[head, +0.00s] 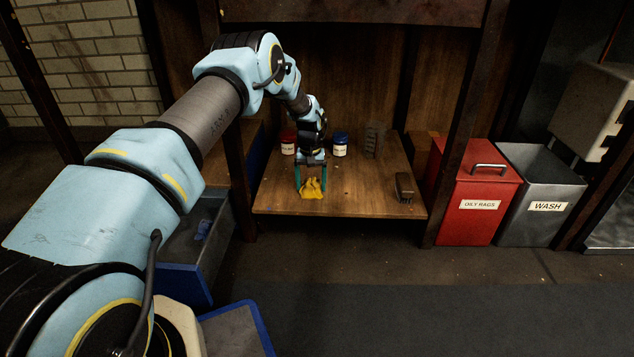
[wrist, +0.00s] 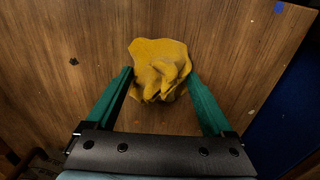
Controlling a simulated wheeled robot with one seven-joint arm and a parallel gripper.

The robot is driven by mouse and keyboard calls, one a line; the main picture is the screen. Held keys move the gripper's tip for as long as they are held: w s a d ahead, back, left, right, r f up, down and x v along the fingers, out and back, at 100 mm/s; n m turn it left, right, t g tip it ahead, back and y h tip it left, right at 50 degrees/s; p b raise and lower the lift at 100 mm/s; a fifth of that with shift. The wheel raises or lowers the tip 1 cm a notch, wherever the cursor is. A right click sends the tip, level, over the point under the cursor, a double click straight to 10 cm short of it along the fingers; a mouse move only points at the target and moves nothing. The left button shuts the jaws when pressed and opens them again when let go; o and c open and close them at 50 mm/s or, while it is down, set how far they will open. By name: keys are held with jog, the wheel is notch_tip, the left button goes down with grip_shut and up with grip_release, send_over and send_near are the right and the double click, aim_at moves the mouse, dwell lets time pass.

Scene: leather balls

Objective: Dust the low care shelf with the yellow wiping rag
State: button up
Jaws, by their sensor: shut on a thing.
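The yellow wiping rag (head: 312,189) is a crumpled bundle at the low care shelf (head: 350,200), toward its front left. My gripper (head: 311,178) reaches down over the shelf, with its green fingers on either side of the rag and shut on it. In the wrist view the rag (wrist: 160,72) bunches up between the fingertips (wrist: 160,80), its loose edge spread over the wood. The rag looks to be at or very near the board; I cannot tell how firmly it touches. Dark spots and pale specks show on the bare wood in the wrist view.
A red-lidded jar (head: 288,143), a blue-lidded jar (head: 340,145) and a dark upright block (head: 375,139) stand at the shelf's back. A dark brush (head: 404,187) lies at the right. A red "OILY RAGS" bin (head: 478,193) and grey "WASH" bin (head: 541,195) stand right of the shelf.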

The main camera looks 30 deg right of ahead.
aim_at(332, 189)
jog(key=shift+w+f+b, duration=0.25)
jog(key=shift+f+b, duration=0.1)
jog(key=shift+b, duration=0.05)
jog(key=shift+w+d+b, duration=0.15)
jog(key=shift+w+b, duration=0.25)
jog(key=shift+w, duration=0.05)
jog(key=shift+s+d+r+b, duration=0.15)
jog(key=shift+s+d, duration=0.45)
jog(key=shift+d, duration=0.5)
jog(key=shift+s+d+r+b, duration=0.15)
jog(key=shift+s+d, duration=0.4)
jog(key=shift+d, duration=0.55)
jog(key=shift+s+d+r+b, duration=0.1)
jog(key=shift+s+d+b, duration=0.1)
jog(key=shift+s+d, duration=0.65)
jog(key=shift+w+d+f, duration=0.1)
jog(key=shift+w+d, duration=0.15)
